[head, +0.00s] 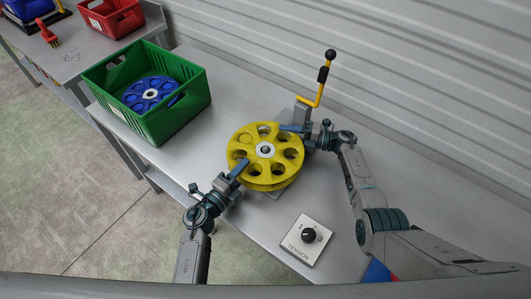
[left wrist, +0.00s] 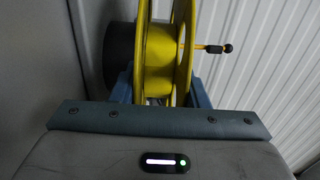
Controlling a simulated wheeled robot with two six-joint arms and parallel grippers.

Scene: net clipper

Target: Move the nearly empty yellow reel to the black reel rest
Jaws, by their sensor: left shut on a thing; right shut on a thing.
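The yellow reel (head: 238,148) is in the middle of the head view, its spoked face up, over a grey base on the metal table. My left gripper (head: 239,168) is shut on its near left rim. My right gripper (head: 291,128) is shut on its far right rim. In the left wrist view the yellow reel (left wrist: 160,62) stands between the fingers of my left gripper (left wrist: 160,92), with its inner drum showing. I cannot tell whether the reel touches the base below. I cannot make out the black reel rest for certain.
A green crate (head: 157,129) holding a blue reel (head: 136,96) stands left of the yellow reel. A yellow lever (head: 319,92) with a black knob rises behind it. A tension dial plate (head: 301,247) lies in front. A dark cylinder (left wrist: 118,48) shows beside the reel.

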